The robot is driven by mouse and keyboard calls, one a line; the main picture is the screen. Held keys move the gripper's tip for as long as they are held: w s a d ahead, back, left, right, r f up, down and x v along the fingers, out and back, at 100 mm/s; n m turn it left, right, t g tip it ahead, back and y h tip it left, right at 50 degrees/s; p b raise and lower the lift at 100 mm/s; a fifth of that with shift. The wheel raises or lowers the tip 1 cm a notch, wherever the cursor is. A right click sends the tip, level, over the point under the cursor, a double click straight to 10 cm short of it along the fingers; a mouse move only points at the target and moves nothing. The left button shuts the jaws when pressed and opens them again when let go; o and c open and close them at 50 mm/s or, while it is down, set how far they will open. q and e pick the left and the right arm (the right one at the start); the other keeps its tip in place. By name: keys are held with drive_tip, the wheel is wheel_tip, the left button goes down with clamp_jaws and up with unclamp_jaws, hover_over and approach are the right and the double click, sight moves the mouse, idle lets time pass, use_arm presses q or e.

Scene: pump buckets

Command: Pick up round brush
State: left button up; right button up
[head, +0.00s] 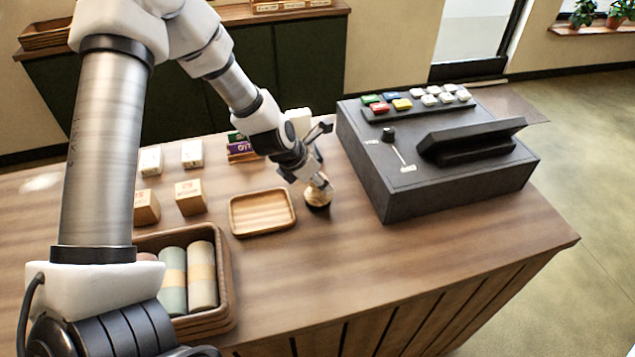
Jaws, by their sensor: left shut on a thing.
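The round brush (318,197) is a small piece with a light wooden top and dark lower part. It stands on the wooden counter, between the small wooden tray and the dark console. My left gripper (319,181) reaches down from above and is shut on the top of the brush. The gripper's fingers partly hide the brush's top. I cannot tell whether the brush touches the counter. My right gripper is not in view.
A wooden tray (262,212) lies just left of the brush. A dark console (435,150) with coloured buttons stands close on the right. A basket (228,290) of rolled cloths and several small boxes (190,196) are at left. The counter's front is clear.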

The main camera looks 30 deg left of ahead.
use_arm(q)
wheel_tip(320, 180, up, 17)
drive_tip(key=p, duration=1.3)
drive_tip(key=shift+r, duration=0.2)
drive_tip(key=o, duration=0.5)
drive_tip(key=c, duration=0.4)
drive_tip(key=shift+o, duration=0.2)
